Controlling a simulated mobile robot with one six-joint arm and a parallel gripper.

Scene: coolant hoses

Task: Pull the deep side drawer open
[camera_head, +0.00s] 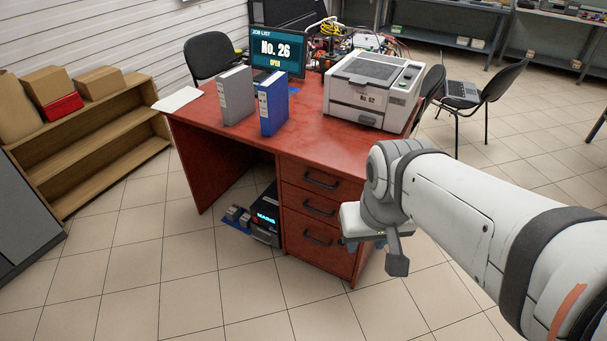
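A red desk (215,100) has a pedestal of drawers on its right side. The deep bottom drawer (308,253) looks shut, its front level with the pedestal. Its dark bar handle (317,238) is in plain view. Two shallower drawers, the top drawer (345,188) and the middle drawer (295,197), sit above it and also look shut. My gripper (352,244) is at the right of the pedestal, overlapping its right edge in the picture. The fingertips are mostly hidden, so I cannot tell whether they are open, nor whether they touch the desk.
A black box (267,217) with a lit display stands under the desk, left of the drawers. On top are binders (272,103), a monitor (278,50) and a printer (372,88). A chair (490,90) stands behind right. The floor before the drawers is clear.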

